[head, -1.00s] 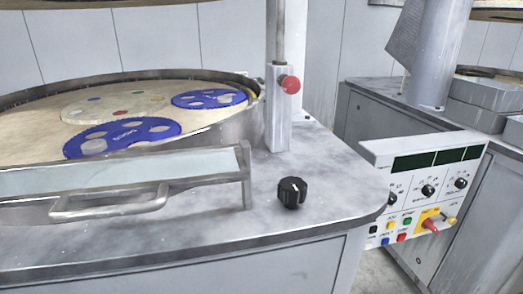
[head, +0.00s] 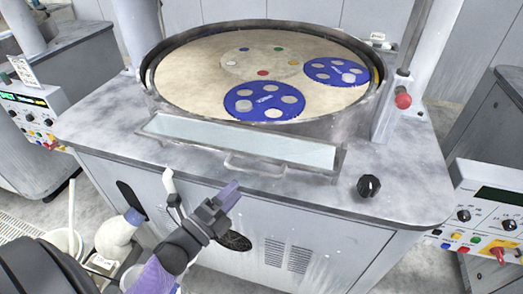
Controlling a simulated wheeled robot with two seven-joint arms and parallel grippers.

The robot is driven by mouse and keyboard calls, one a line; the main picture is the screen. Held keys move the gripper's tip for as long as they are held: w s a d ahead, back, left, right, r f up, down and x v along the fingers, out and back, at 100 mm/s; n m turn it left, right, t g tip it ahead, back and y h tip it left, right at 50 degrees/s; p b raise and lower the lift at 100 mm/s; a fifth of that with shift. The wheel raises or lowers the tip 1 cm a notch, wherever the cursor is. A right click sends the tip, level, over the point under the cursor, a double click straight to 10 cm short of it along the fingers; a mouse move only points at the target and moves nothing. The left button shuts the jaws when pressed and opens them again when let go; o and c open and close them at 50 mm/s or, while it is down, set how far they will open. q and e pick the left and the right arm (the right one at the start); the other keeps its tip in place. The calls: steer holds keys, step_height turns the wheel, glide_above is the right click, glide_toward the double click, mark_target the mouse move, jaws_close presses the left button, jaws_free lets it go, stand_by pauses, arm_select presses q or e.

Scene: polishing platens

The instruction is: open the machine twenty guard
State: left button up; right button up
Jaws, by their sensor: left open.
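The guard (head: 220,139) is a long pale glass panel in a grey metal frame. It stretches along the front of the round polishing platen (head: 200,80) in the head view. Its bar handle (head: 255,168) sticks out from the lower front edge. My left gripper (head: 226,198) is open and empty, in front of the machine and below and left of the handle in the picture. It appears apart from the handle, though the depth gap is hard to judge. My right gripper is out of view.
Two blue carrier discs (head: 264,102) (head: 337,72) and a pale disc (head: 260,64) lie on the platen. A black knob (head: 368,186) and a red knob (head: 403,101) are at the right. Control panels stand at both sides. A bucket (head: 62,242) and white containers stand on the floor at left.

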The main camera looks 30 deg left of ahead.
mark_target(252, 173)
arm_select(q)
steer(key=f+x, duration=0.1)
steer(key=x, duration=0.8)
steer(key=shift+w+r, duration=0.25)
steer(key=shift+w, duration=0.05)
jaws_close()
steer(key=shift+r, duration=0.15)
stand_by(0.4)
